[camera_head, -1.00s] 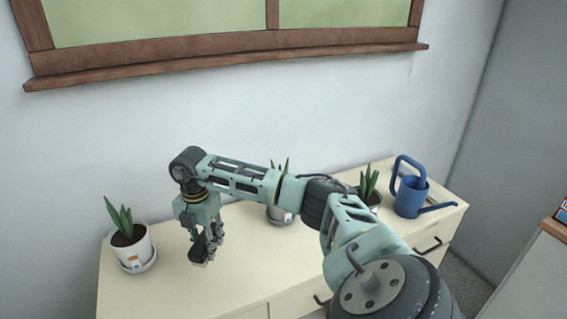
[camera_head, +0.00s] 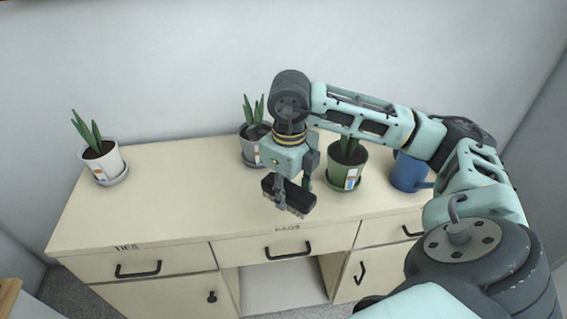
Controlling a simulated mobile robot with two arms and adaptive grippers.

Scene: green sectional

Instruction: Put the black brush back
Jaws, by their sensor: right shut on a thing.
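The black brush (camera_head: 290,196) has a dark back and pale bristles that face down. My right gripper (camera_head: 290,183) is shut on it and holds it over the front middle of the cream cabinet top (camera_head: 180,205). The brush looks raised above the top, near its front edge; the exact gap is hard to tell. My left gripper is not in view.
A white potted plant (camera_head: 103,160) stands at the left, a grey one (camera_head: 252,150) behind the gripper and a green one (camera_head: 345,170) to its right. A blue watering can (camera_head: 408,172) is partly hidden by my arm. Labelled drawers (camera_head: 285,245) and an open space (camera_head: 283,290) lie below.

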